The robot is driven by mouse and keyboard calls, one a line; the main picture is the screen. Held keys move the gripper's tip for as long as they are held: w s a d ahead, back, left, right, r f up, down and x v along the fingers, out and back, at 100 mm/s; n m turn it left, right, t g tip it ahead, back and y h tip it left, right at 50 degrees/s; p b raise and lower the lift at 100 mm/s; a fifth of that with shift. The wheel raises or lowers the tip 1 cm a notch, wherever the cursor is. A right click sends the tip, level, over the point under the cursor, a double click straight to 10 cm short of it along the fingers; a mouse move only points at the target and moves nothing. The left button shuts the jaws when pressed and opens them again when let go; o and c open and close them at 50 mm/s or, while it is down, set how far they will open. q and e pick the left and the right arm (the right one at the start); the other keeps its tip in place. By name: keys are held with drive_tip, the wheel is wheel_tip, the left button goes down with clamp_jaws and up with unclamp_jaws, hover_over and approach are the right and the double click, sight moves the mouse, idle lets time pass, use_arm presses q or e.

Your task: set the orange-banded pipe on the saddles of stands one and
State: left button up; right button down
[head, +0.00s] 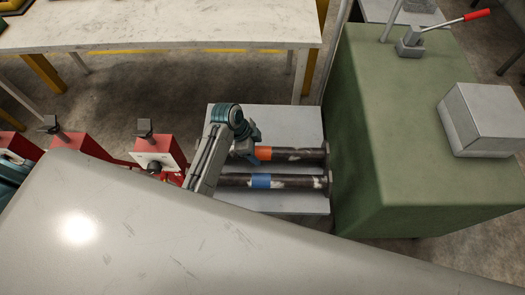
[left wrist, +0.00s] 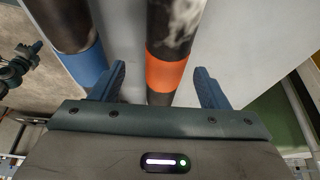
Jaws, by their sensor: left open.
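The orange-banded pipe (head: 290,154) lies on a pale grey platform (head: 290,118), with its flanged end to the right. Its orange band shows in the left wrist view (left wrist: 172,73). My left gripper (head: 246,150) is over the pipe, left of the band. In the left wrist view my left gripper (left wrist: 160,70) is open, one finger on each side of the pipe, with gaps visible. Red stands with dark saddles on top are at the left: one nearer the platform (head: 158,158) and another beside it (head: 72,143). My right gripper is not in view.
A blue-banded pipe (head: 290,182) lies parallel on the near side of the platform; its band also shows in the left wrist view (left wrist: 86,64). A green cabinet (head: 365,150) stands close to the right. A white table (head: 170,28) is behind. A large grey surface fills the front.

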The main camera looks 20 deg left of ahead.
sight(259, 149)
use_arm(q)
drive_tip(key=x, duration=0.1)
drive_tip(key=p+x, duration=0.1)
drive_tip(key=x, duration=0.2)
drive_tip(key=shift+w+d+f, duration=0.15)
drive_tip(key=shift+w+f, duration=0.2)
drive_tip(key=shift+f, duration=0.2)
drive_tip(key=shift+c, duration=0.7)
clamp_jaws()
drive_tip(key=shift+w, duration=0.15)
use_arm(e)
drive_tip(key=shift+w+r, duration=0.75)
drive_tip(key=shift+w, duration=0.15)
